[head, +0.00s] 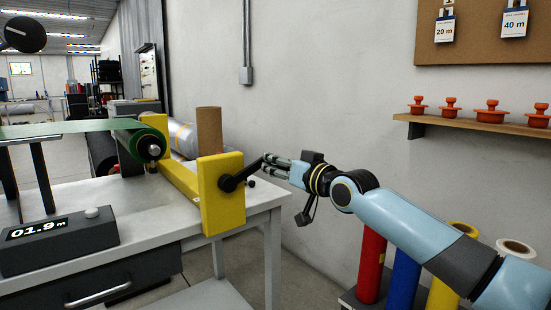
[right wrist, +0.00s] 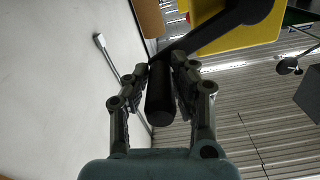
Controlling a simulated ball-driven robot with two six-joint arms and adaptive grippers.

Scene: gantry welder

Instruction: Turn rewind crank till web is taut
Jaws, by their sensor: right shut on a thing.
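The rewind crank (head: 236,180) is a black arm on the outer face of a yellow upright (head: 222,205) at the table's right end. It points up and to the right. My right gripper (head: 272,168) is shut on the crank's black handle; the right wrist view shows the cylindrical handle (right wrist: 160,100) between both fingers. The green web (head: 65,129) runs in from the left edge to the green roll (head: 137,140) on the black-ended core. It looks nearly flat; I cannot tell how taut it is. My left gripper is not in view.
A dark counter box (head: 60,245) on the table (head: 165,215) reads 01.9 m. A brown cardboard tube (head: 209,130) stands behind the yellow upright. Red, blue and yellow rolls (head: 372,262) stand below my right arm. A shelf (head: 475,125) with orange knobs hangs on the wall.

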